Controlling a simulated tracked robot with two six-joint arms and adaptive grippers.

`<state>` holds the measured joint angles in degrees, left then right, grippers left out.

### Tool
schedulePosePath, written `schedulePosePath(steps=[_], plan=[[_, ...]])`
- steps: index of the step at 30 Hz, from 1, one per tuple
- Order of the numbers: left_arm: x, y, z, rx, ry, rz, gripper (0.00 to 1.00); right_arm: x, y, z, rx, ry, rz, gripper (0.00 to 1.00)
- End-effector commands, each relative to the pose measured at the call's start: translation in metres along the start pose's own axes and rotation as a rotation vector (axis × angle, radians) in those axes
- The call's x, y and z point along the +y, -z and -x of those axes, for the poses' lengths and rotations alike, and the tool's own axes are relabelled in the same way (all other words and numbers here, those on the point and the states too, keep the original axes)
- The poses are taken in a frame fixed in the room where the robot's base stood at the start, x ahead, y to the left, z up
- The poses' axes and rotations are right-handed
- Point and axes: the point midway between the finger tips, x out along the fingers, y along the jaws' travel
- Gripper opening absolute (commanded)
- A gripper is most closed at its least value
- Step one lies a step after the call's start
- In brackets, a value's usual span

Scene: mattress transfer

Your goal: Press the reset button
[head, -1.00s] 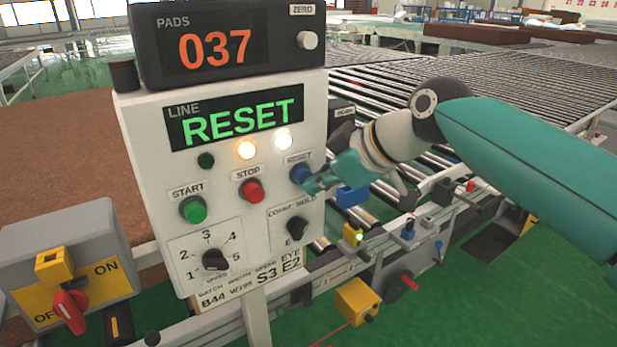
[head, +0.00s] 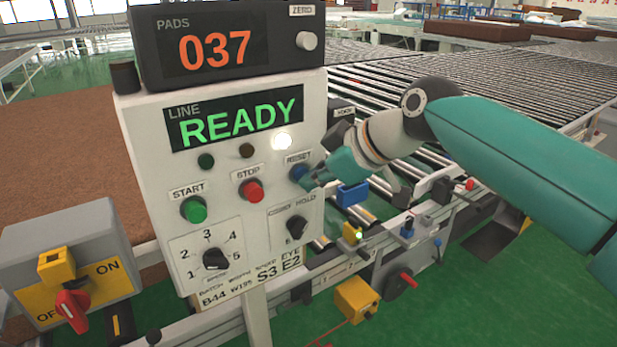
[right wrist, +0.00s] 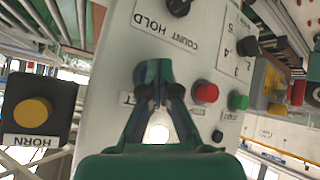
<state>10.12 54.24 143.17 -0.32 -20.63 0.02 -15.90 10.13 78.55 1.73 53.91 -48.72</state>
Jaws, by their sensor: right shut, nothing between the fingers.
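The blue reset button (head: 299,172) is on the right side of the white control panel (head: 142,152), under the RESET label. The line display (head: 240,124) reads READY in green. My right gripper (head: 311,184) is shut and empty, its fingertips at the lower right edge of the button; I cannot tell whether they touch it. My left gripper is not in view.
The red stop button (head: 251,190) and green start button (head: 193,209) are left of the reset button. A black selector knob (head: 297,228) is below it. A white lamp (head: 282,141) is lit above. A yellow horn button (right wrist: 32,112) shows in the right wrist view.

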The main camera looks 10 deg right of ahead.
Motion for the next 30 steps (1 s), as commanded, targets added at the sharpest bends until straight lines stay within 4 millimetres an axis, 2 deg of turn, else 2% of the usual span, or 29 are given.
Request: schedulePosePath(steps=[8, 19, 30], plan=[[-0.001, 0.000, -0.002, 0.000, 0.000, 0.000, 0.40, -0.001, -0.001, 0.001, 0.002, -0.001, 0.000, 0.00], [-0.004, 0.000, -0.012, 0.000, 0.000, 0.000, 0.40, -0.012, -0.011, 0.014, 0.002, 0.000, 0.000, 0.00], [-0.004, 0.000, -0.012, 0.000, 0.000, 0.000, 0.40, -0.014, -0.013, 0.018, 0.000, 0.000, 0.000, 0.00]])
